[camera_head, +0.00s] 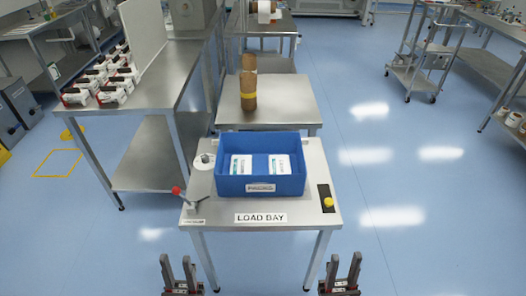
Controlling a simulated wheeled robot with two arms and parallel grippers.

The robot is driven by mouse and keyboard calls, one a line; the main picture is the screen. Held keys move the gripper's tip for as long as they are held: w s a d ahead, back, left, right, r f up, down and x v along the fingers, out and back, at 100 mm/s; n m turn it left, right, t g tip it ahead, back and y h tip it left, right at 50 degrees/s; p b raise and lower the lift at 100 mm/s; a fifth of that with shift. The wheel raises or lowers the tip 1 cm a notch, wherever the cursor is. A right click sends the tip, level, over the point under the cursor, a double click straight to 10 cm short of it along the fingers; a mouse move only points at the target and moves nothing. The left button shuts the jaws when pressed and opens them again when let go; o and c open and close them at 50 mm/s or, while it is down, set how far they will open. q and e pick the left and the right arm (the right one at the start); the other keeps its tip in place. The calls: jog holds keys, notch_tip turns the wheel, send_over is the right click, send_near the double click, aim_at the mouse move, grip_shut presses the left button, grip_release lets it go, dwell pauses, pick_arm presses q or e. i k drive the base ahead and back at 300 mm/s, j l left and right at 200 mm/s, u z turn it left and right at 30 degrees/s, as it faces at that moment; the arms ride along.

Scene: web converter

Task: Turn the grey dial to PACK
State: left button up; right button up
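A small round pale grey disc that looks like the dial (204,161) sits at the left edge of the load bay table (288,207), beside the blue bin. Its markings, including PACK, are too small to read. My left gripper (176,262) is open and empty in front of the table, below its left front corner in the picture. My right gripper (344,260) is open and empty below the right front corner. Both are well apart from the dial.
A blue bin (261,185) with two white boxes stands on the table. A lever with a red knob (177,191) is at the front left, a yellow button (328,202) at the right. A brown bottle-like object (248,90) stands behind.

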aim_at(205, 159)
jog(key=k+u, duration=0.1)
jog(key=u, duration=0.3)
jog(key=k+u, duration=0.1)
jog(key=u, duration=0.35)
jog(key=k+u, duration=0.1)
jog(key=u, duration=0.3)
jog(key=i+l+u, duration=0.1)
jog(key=l, duration=1.3)
jog(key=i+l, duration=0.15)
jog(key=l, duration=1.2)
jog(key=l+u, duration=0.15)
jog(key=l, duration=1.25)
jog(key=k+j, duration=0.1)
jog(key=j, duration=0.35)
jog(key=k+j, duration=0.1)
jog(key=j, duration=0.75)
jog(key=i+j, duration=0.15)
jog(key=j, duration=0.25)
jog(key=i+j+z, duration=0.15)
jog(key=j, duration=0.2)
jog(key=i+j, duration=0.15)
jog(key=j, duration=0.25)
jog(key=i+j+z, duration=0.1)
jog(key=j, duration=0.3)
jog(key=i+j+z, duration=0.1)
jog(key=j, duration=0.3)
jog(key=i+l, duration=0.15)
jog(key=i, duration=0.3)
